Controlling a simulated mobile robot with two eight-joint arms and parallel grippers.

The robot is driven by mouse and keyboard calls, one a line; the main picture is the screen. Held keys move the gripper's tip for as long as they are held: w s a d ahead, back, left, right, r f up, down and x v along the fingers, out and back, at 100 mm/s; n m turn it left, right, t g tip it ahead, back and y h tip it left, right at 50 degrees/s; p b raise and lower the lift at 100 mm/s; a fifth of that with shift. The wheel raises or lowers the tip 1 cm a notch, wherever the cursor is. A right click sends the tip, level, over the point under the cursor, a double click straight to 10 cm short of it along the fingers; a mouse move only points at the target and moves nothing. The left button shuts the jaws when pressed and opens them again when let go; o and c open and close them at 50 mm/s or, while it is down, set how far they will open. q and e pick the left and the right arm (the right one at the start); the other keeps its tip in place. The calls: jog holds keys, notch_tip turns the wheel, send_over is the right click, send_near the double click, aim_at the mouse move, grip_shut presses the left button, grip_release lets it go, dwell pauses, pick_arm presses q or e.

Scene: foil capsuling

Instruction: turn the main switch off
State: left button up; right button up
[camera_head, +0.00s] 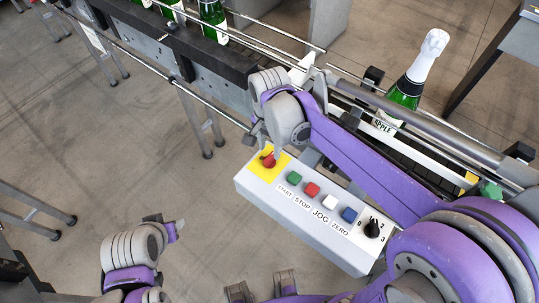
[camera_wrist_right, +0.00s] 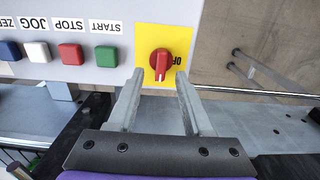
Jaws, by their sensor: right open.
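The main switch is a red rotary knob (camera_head: 268,160) on a yellow plate (camera_head: 257,173) at the left end of the grey control box (camera_head: 300,228). In the right wrist view the knob (camera_wrist_right: 162,59) has its grip bar pointing down the picture, with partly hidden lettering beginning "OF" at its right. My right gripper (camera_head: 256,134) is close to the knob in the head view. In the wrist view its fingers (camera_wrist_right: 158,74) are spread and empty, with tips at either side of the knob's lower end. My left gripper (camera_head: 176,229) is far left of the box; its fingers are unclear.
Green, red, white and blue buttons (camera_head: 311,188) and a black selector knob (camera_head: 373,228) sit along the box. Behind it runs a conveyor with rails (camera_head: 433,122) and a foil-topped green bottle (camera_head: 405,90). More bottles (camera_head: 213,20) stand at the top left. Floor is open left of the box.

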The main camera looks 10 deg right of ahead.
aim_at(269, 157)
jog(key=shift+w+f, duration=0.1)
jog(key=shift+f, duration=2.2)
jog(key=shift+c, duration=0.2)
grip_shut()
